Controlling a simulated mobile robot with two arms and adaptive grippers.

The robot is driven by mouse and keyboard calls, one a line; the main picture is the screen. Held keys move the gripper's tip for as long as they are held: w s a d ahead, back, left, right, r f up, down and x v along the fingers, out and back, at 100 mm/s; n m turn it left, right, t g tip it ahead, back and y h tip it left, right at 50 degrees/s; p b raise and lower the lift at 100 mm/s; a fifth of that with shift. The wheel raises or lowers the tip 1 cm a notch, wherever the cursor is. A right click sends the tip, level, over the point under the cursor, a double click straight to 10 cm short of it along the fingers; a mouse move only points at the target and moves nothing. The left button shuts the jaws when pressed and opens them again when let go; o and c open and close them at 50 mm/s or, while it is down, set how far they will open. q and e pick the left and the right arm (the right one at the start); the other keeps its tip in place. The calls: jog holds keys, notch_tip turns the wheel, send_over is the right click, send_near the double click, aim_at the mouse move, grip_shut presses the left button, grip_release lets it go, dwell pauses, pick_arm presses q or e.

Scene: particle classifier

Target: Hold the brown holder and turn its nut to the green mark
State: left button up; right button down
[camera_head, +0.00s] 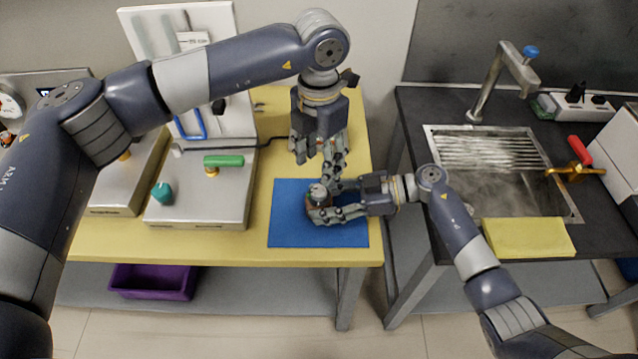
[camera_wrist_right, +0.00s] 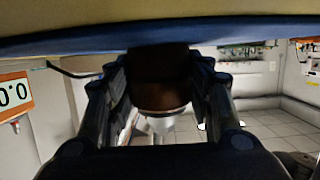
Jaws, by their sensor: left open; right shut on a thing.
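The small brown holder (camera_head: 318,201) sits on the blue mat (camera_head: 290,230), with a grey nut (camera_head: 318,189) at its top. My right gripper (camera_head: 326,203) reaches in from the right, low over the mat, and is shut on the holder. In the right wrist view the dark brown holder (camera_wrist_right: 160,85) is between the two fingers. My left gripper (camera_head: 318,165) points down from above, open, with its fingers just above and behind the nut. I cannot tell whether a fingertip touches the nut. The green mark cannot be made out at this size.
Left of the mat stands a metal device (camera_head: 205,195) with a green handle (camera_head: 224,160) and a teal knob (camera_head: 161,193). A black cable (camera_head: 262,143) runs behind the mat. A sink (camera_head: 505,175) and a yellow cloth (camera_head: 528,238) are on the right counter.

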aim_at(319, 188)
pick_arm(q)
notch_tip(319, 188, down, 8)
jog(key=shift+f, duration=0.15)
dwell(0.3)
jog(key=c, duration=1.1)
